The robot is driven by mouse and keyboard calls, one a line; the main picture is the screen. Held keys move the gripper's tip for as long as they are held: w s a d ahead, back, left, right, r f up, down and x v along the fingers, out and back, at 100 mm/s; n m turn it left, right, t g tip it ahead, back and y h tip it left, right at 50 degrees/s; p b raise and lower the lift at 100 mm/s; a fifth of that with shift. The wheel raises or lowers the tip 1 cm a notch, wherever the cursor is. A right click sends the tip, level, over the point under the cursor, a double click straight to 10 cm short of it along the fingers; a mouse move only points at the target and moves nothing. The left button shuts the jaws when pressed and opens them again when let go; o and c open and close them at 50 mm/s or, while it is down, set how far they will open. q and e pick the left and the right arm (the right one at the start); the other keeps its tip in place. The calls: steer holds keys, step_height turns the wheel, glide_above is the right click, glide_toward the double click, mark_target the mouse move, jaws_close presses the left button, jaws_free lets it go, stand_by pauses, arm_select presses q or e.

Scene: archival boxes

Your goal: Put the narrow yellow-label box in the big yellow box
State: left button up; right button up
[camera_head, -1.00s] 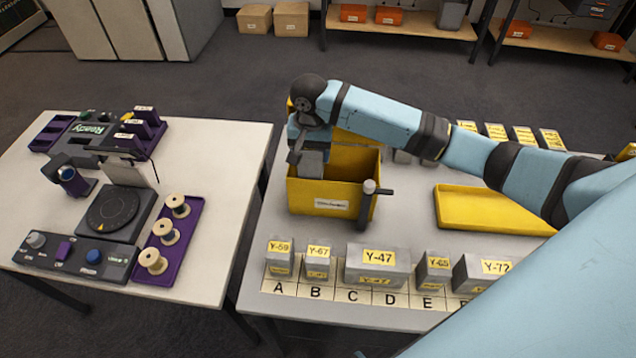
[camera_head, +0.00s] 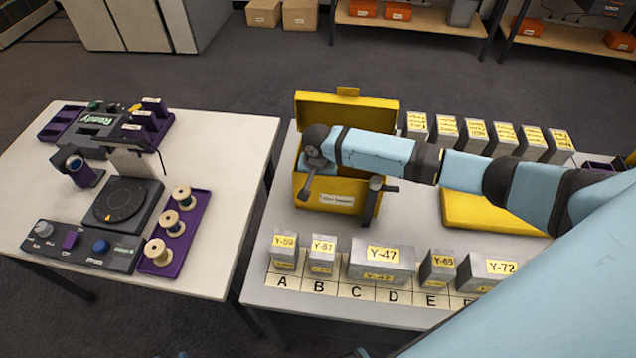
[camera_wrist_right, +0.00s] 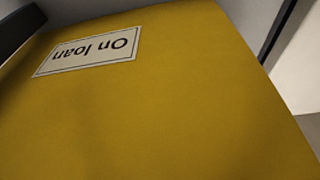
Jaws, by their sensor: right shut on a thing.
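The big yellow box (camera_head: 338,211) stands open on the right table, with its yellow lid (camera_head: 352,108) raised at the back. In the right wrist view, a yellow surface (camera_wrist_right: 160,110) with an upside-down "On loan" label fills most of the picture. My left gripper is not in view.
Grey yellow-label boxes stand along the front, including Y-59 (camera_head: 285,250), Y-67 (camera_head: 322,256) and Y-47 (camera_head: 381,263). More stand in a back row (camera_head: 475,133). A flat yellow tray (camera_head: 480,215) lies right.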

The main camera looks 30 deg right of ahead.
steer(key=o, duration=0.8)
steer(key=shift+f, duration=0.1)
steer(key=shift+c, duration=0.2)
steer(key=shift+r, duration=0.35)
step_height(320, 180, up, 12)
steer(key=shift+f, duration=0.2)
steer(key=shift+s, duration=0.1)
